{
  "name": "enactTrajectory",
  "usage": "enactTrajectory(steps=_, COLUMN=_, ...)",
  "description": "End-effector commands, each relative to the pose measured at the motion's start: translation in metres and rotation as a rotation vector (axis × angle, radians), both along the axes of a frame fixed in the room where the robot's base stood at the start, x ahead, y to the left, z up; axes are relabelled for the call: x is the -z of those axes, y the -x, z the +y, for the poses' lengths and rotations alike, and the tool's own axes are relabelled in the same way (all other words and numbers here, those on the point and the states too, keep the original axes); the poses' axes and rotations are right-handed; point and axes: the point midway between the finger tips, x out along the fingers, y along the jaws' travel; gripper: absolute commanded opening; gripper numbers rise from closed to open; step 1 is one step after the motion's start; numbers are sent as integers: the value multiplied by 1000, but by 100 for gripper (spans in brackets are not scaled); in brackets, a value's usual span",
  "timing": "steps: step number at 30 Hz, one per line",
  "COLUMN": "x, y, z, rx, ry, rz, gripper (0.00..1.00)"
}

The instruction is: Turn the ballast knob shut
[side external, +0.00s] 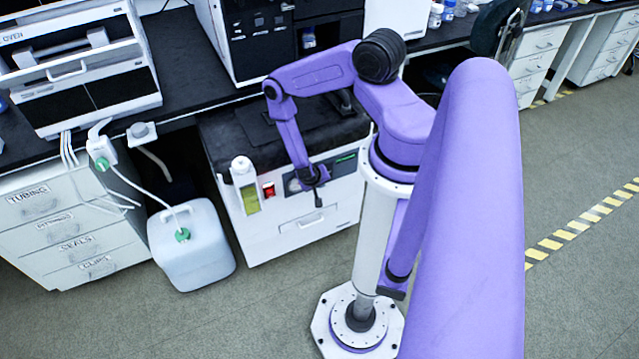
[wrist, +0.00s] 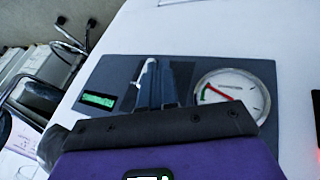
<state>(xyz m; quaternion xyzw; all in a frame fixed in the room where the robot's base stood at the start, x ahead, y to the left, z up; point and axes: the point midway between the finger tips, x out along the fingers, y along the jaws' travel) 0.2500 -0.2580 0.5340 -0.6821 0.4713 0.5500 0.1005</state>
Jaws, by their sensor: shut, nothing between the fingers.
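My gripper (side external: 318,198) is in front of the control panel of the white pump cabinet (side external: 300,235) in the side view. In the wrist view its narrow fingers (wrist: 163,70) are together and lie across the dark grey panel (wrist: 125,70), between a lit green display (wrist: 98,99) and a round white gauge (wrist: 232,95). The gauge has a red needle. I cannot make out the ballast knob clearly in either view; my fingers and wrist cover part of the panel. I cannot tell whether the fingertips touch the panel.
A clear bottle with yellow liquid (side external: 246,186) and a red switch (side external: 268,189) are left of the panel on the cabinet front. A white jug (side external: 190,250) with a tube stands on the floor further left. The black bench (side external: 180,60) runs behind. Floor in front is clear.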

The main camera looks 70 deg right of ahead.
Motion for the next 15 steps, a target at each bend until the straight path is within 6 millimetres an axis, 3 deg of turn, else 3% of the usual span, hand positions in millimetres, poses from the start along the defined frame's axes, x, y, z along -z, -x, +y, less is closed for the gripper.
enactTrajectory(steps=15, x=-12, y=-6, z=6, rx=-3, ry=-1, rz=-1, gripper=0)
